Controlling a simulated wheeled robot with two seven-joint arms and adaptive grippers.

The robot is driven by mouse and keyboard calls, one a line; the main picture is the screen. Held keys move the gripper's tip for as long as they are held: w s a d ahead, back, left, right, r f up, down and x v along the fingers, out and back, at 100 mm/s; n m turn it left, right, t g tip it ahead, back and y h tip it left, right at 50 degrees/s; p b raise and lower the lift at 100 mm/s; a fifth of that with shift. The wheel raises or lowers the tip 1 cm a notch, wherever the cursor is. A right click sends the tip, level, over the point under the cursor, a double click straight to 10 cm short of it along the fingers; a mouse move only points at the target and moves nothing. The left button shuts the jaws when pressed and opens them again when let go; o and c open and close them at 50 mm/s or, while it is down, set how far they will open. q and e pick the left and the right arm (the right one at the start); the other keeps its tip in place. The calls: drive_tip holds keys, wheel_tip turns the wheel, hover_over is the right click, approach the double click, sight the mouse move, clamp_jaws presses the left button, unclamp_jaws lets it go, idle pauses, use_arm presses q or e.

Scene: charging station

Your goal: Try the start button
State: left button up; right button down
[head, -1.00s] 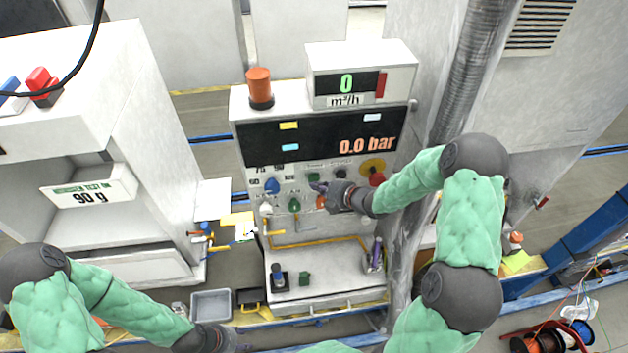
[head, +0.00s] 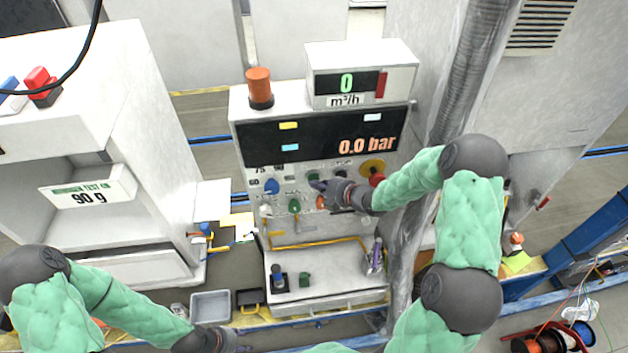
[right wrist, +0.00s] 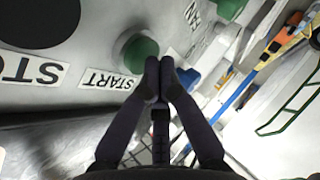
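The start button is a round green button (right wrist: 141,50) beside a "START" label (right wrist: 110,81) in the right wrist view. In the head view it is the small green button (head: 313,177) on the panel below the dark display. My right gripper (right wrist: 160,68) has its two fingertips together, with nothing between them. The tips are at the button's edge; I cannot tell whether they touch it. In the head view my right gripper (head: 316,186) is just below the button. My left gripper (head: 238,347) is low at the bottom edge, away from the panel; its fingers are unclear.
A dark button (right wrist: 38,18) labelled STOP is beside the start button. Another green knob (head: 295,205), a blue knob (head: 271,186) and a red button on yellow (head: 376,179) are close by. The display (head: 322,138) reads 0.0 bar. A grey tray (head: 210,306) lies lower left.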

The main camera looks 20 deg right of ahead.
drive_tip(key=shift+w+d, duration=0.1)
drive_tip(key=shift+w, duration=0.1)
idle(0.5)
drive_tip(key=shift+s, duration=0.1)
drive_tip(key=shift+s+a+b, duration=0.25)
drive_tip(key=shift+s+b, duration=0.25)
drive_tip(key=shift+s, duration=0.2)
drive_tip(key=shift+s+a+b, duration=0.2)
drive_tip(key=shift+s+b, duration=0.05)
drive_tip(key=shift+s, duration=0.55)
drive_tip(key=shift+s+a+b, duration=0.25)
drive_tip(key=shift+s, duration=0.6)
drive_tip(key=shift+s+a+b, duration=0.2)
drive_tip(key=shift+s+b, duration=0.05)
drive_tip(key=shift+s, duration=0.55)
